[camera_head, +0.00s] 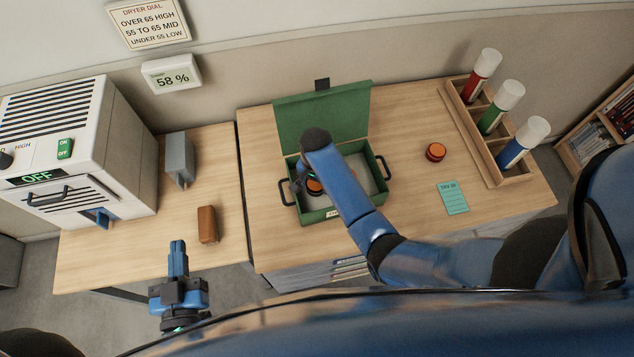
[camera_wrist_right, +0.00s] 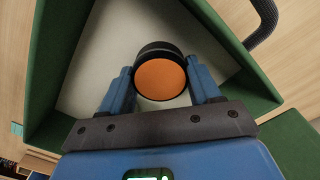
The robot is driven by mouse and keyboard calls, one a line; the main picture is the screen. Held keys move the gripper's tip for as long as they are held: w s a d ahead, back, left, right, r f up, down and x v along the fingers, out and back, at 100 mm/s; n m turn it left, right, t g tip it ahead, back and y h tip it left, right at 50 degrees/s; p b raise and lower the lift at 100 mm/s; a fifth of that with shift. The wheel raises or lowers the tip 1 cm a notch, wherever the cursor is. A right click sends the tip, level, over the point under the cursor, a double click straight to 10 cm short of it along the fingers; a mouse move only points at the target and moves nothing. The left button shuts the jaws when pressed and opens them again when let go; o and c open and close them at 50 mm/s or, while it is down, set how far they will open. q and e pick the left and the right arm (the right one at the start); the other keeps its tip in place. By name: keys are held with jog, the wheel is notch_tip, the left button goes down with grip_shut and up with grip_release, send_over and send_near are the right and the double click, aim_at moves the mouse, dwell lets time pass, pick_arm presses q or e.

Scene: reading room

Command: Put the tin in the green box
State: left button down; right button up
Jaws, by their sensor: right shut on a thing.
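The green box (camera_head: 324,217) stands on the wooden bench with its lid (camera_head: 322,115) open at the back. My right gripper (camera_head: 310,187) reaches into the box from above. It is shut on a round dark tin with an orange top (camera_wrist_right: 161,79); the wrist view shows the tin between the two blue fingers, over the box's pale floor. In the head view my arm partly covers the tin, and I cannot tell whether it touches the floor. My left gripper (camera_head: 178,246) is at the front of the left bench, its fingers together and empty.
A small orange-red round container (camera_head: 436,152) stands right of the box near a teal card (camera_head: 453,198). A wooden rack (camera_head: 482,135) with capped tubes is at the right. A white dryer (camera_head: 75,150), grey block (camera_head: 180,160) and brown block (camera_head: 207,225) are at the left.

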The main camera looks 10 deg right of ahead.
aim_at(316, 184)
jog(key=shift+s+r, duration=0.1)
jog(key=shift+s, duration=0.2)
jog(key=shift+a, duration=0.1)
jog(key=o, duration=1.1)
jog(key=shift+w+f, duration=0.15)
jog(key=shift+f, duration=0.05)
notch_tip(316, 184, up, 12)
jog(key=shift+r+b, duration=0.2)
jog(key=shift+b, duration=0.3)
